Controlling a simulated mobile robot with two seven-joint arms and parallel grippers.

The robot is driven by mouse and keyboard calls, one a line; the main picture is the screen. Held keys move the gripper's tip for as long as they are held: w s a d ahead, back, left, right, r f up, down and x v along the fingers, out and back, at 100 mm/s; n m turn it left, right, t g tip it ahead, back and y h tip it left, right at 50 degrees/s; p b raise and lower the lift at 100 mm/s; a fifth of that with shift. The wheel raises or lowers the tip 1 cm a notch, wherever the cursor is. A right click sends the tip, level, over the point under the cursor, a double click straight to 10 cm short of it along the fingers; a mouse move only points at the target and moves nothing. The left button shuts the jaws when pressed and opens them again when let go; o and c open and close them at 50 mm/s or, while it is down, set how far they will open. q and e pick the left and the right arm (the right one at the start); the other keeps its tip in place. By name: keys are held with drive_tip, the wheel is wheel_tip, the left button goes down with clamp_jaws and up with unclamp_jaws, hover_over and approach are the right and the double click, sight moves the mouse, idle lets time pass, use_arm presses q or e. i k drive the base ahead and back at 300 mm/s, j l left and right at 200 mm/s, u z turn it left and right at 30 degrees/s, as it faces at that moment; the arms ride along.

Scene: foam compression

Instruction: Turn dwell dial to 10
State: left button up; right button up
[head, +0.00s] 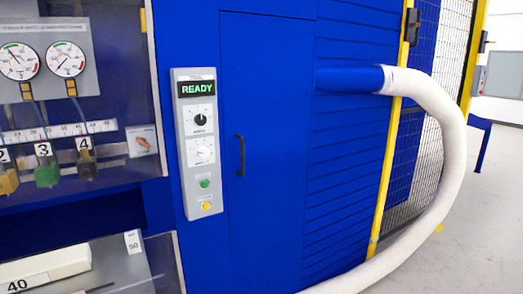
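A tall grey control panel (189,130) is mounted on the blue machine front, left of centre in the head view. Its display (197,88) reads READY in green. Below it are two dials on white scales: an upper dial with a black knob (200,120) and a lower dial with a pale knob (203,153). Their labels and numbers are too small to read, so I cannot tell which is the dwell dial or its setting. A green button (205,184) and a yellow button (206,206) sit below. Neither of my grippers is in view.
A blue door with a black handle (240,155) is right of the panel. A thick white hose (452,150) curves down at the right. Two gauges (66,59) and numbered coloured blocks (46,174) are at the left. Open floor (480,240) lies at the right.

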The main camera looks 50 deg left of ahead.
sight(203, 152)
drive_tip(key=i+u, duration=0.1)
drive_tip(key=i, duration=0.5)
drive_tip(key=i+l+u, duration=0.15)
drive_tip(key=i, duration=0.4)
drive_tip(key=i+u, duration=0.5)
drive_tip(key=i+l+u, duration=0.1)
drive_tip(key=i+u, duration=0.15)
drive_tip(key=u, duration=0.2)
drive_tip(key=i+u, duration=0.15)
drive_tip(key=u, duration=0.2)
drive_tip(key=i+l+u, duration=0.1)
drive_tip(key=u, duration=0.3)
drive_tip(key=i+l+u, duration=0.15)
drive_tip(key=u, duration=0.2)
